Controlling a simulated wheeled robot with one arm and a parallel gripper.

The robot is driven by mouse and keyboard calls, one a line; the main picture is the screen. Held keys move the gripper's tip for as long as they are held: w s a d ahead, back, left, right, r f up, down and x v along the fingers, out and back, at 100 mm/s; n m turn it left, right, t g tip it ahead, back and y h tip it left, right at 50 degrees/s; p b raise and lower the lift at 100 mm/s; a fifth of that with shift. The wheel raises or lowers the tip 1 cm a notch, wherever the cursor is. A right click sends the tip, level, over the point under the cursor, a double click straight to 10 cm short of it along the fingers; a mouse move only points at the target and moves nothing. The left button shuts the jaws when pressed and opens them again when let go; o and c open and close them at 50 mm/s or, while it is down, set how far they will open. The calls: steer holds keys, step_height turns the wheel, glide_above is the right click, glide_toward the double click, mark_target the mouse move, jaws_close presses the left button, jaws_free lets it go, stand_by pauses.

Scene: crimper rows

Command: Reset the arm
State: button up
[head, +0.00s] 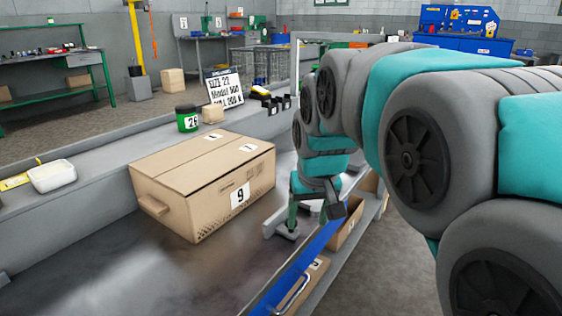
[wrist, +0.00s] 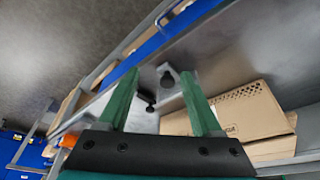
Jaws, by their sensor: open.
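My gripper (head: 309,214) hangs from my grey and teal arm on the right side of the head view, low over the bench's front edge. It is beside the right end of a large closed cardboard box marked 9 (head: 190,195), apart from it. In the wrist view my gripper (wrist: 159,76) has its two green fingers spread with nothing held between them. A grey metal fitting with a dark knob (wrist: 166,79) shows beyond the gap. Cardboard (wrist: 245,112) shows to the right of the fingers.
The grey bench top (head: 110,255) is bare in front of the box. A blue strip (head: 300,262) lines its edge, with cardboard bins (head: 346,228) below. A ledge behind holds a white tub (head: 52,177), a green jar marked 26 (head: 187,118) and a sign (head: 224,88).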

steer(key=s+d+f+g, duration=0.2)
steer(key=s+f, duration=0.2)
steer(key=s, duration=0.5)
steer(key=s+d+f+g, duration=0.1)
steer(key=s+d+f, duration=0.1)
steer(key=s+f, duration=0.3)
steer(key=s+d+f+m+g, duration=0.1)
steer(key=s+f, duration=0.4)
steer(key=s, duration=0.9)
steer(key=shift+d+f+g, duration=0.25)
steer(key=shift+d+g, duration=0.55)
steer(key=shift+d, duration=0.1)
